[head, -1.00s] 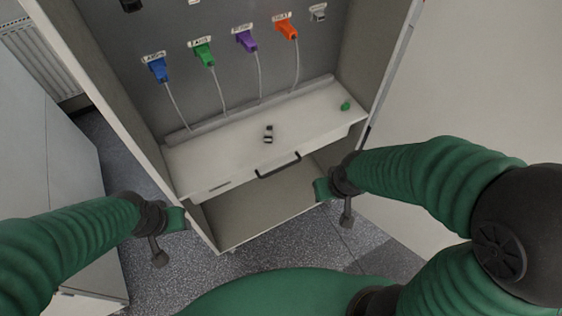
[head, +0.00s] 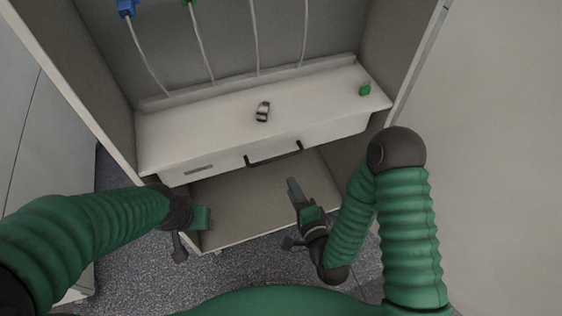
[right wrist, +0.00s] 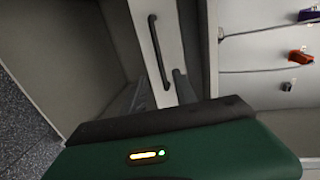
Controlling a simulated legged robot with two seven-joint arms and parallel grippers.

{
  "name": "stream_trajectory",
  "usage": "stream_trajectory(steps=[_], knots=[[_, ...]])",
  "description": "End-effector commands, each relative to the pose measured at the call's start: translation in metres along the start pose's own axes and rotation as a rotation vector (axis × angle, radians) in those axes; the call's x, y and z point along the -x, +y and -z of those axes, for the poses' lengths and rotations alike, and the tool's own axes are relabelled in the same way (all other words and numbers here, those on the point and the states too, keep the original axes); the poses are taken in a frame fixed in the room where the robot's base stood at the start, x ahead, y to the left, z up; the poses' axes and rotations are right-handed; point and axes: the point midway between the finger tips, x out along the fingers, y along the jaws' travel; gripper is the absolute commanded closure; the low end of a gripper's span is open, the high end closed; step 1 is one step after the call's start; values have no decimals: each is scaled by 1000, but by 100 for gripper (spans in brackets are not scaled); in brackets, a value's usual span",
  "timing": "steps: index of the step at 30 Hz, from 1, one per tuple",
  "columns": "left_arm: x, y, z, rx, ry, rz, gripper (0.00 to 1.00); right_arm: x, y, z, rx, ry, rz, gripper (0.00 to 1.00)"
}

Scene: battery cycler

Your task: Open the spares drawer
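The spares drawer (head: 225,165) is a pale drawer under the white shelf, with its front level with the shelf edge; it looks closed. Its black bar handle (head: 272,157) also shows upright in the right wrist view (right wrist: 158,50). My right gripper (head: 292,186) is below and just in front of the handle, pointing up toward the drawer, apart from the handle.
On the shelf (head: 200,125) lie a small black-and-white item (head: 263,111) and a green item (head: 364,89). Cables hang above, with a blue plug (head: 126,7) at upper left. The cabinet bay (head: 240,205) under the drawer is empty.

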Motion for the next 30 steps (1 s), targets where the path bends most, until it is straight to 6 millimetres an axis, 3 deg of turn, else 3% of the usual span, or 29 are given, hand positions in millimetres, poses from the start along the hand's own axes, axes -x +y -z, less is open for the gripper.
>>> stream_trajectory(steps=[1,3,9,13,15,21,30], knots=[[-22,0,-5,0,-1,0,53,-12,9,3,2,3,9,66],[-39,0,-10,0,-1,0,53,-20,11,4,1,2,8,66],[-82,0,-20,-1,-1,0,53,-38,12,5,1,3,7,66],[-109,0,-26,-1,-1,0,53,-70,10,4,3,4,8,66],[-98,0,-24,-1,-2,0,53,-87,2,3,1,3,2,66],[-104,0,-25,-1,-1,0,53,-130,3,4,1,3,0,66],[-106,0,-25,-1,-1,0,53,-148,2,4,1,2,-2,66]])
